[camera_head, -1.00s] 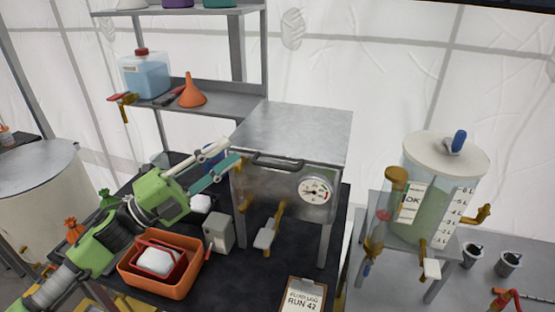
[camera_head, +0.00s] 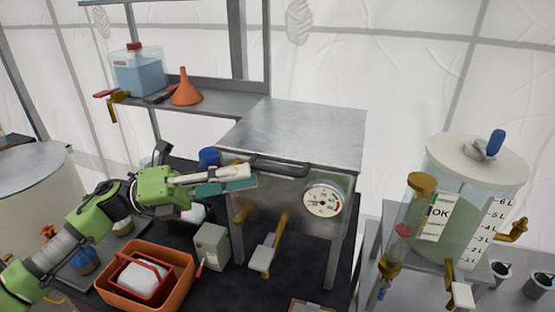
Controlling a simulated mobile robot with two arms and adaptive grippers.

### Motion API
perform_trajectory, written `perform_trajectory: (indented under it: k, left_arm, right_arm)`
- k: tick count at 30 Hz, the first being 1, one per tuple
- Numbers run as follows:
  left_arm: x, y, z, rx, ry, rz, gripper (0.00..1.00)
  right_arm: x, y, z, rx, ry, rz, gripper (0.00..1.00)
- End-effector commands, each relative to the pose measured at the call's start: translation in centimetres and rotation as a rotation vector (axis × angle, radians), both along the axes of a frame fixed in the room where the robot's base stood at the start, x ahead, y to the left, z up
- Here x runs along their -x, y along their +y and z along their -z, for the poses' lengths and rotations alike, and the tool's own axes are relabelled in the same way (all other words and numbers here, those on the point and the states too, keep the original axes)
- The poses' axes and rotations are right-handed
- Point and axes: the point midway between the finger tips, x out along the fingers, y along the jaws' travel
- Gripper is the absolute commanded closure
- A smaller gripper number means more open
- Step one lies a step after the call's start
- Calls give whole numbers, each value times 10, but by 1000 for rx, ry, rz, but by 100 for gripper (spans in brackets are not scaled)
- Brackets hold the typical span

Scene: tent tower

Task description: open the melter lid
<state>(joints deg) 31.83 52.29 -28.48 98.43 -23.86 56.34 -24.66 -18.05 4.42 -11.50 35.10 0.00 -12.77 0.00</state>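The melter (camera_head: 265,200) is a metal box on legs with a round dial gauge on its front. Its flat metal lid (camera_head: 295,135) lies shut on top. A dark bar handle (camera_head: 280,167) runs along the lid's front edge. My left gripper (camera_head: 248,177) comes in from the left, with its fingertips at the left end of the handle. One finger largely covers the other, so the gap between them is hidden, and I cannot tell whether they touch the handle. My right gripper is not in view.
Below my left arm are an orange bin (camera_head: 150,280) and a small grey box (camera_head: 211,246). A brass valve (camera_head: 265,255) sticks out below the melter. A clear tank (camera_head: 460,205) stands at right. A shelf (camera_head: 225,105) with a funnel is behind.

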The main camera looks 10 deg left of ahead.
Motion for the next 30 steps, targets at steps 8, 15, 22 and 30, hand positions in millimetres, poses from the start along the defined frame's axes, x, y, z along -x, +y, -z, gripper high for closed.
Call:
perform_trajectory:
  k: [8, 15, 22, 30]
  left_arm:
    - [-7, -51, -16, 2, -1, 2, 75]
    - [-10, -69, -16, 0, -1, -1, 75]
    - [-10, -70, -15, 0, 0, -1, 75]
    - [-10, -70, -15, 0, 0, -1, 100]
  right_arm:
    - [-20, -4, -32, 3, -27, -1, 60]
    - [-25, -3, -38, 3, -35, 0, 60]
    - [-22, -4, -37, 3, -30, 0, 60]
    - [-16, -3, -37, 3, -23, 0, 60]
